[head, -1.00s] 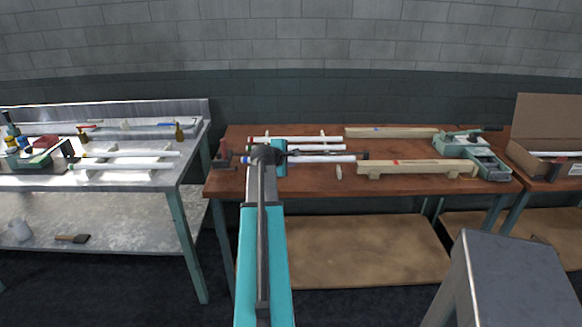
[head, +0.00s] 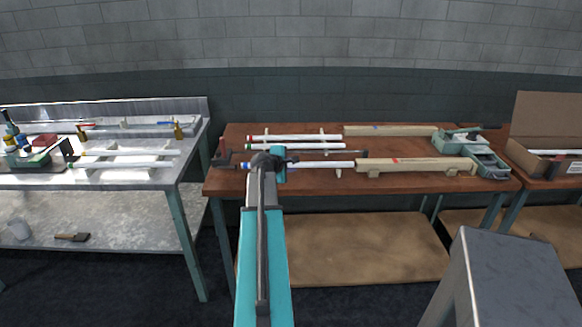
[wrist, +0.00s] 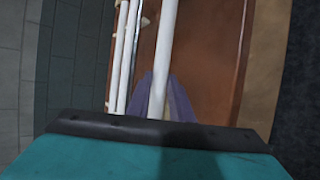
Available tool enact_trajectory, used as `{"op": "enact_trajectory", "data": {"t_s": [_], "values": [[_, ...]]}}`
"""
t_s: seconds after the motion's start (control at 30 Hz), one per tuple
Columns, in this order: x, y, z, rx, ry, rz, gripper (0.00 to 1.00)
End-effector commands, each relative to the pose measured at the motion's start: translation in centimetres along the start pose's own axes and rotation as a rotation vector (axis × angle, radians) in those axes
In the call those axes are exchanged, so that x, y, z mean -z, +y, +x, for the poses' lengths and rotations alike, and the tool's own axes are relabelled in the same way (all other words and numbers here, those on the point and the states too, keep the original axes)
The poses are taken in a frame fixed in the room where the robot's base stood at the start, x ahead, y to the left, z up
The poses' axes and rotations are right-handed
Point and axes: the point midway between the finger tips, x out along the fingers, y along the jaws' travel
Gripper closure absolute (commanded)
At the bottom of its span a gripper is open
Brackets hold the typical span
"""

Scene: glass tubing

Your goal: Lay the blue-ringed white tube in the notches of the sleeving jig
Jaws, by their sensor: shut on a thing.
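The white tube (head: 320,165) with a blue ring near its left end runs left to right, low over the brown bench. My gripper (head: 272,162) is shut on it left of its middle. In the wrist view the purple fingers (wrist: 165,100) close around the white tube (wrist: 163,60). The tube's right end is beside the left end of a wooden beam with a red mark (head: 415,165). A pale upright support (head: 338,172) stands under the tube toward its right end. I cannot tell whether the tube touches it, nor clearly make out the jig's notches.
A second wooden beam (head: 390,131) lies at the back. A metal table (head: 110,185) stands further left.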

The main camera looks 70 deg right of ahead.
Motion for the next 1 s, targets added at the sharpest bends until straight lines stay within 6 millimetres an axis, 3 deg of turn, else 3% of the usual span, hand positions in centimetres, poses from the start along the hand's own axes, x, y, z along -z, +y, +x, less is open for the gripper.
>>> {"op": "enact_trajectory", "data": {"t_s": [0.33,0.37,0.47,1.0], "values": [[0.11,-0.40,0.25,0.000,0.000,0.000,1.00],[0.11,-0.42,0.25,0.000,0.000,0.000,0.79],[0.11,-0.41,0.25,0.000,0.000,0.000,0.62],[-0.09,0.43,-0.26,-0.001,0.000,0.000,0.62]]}}
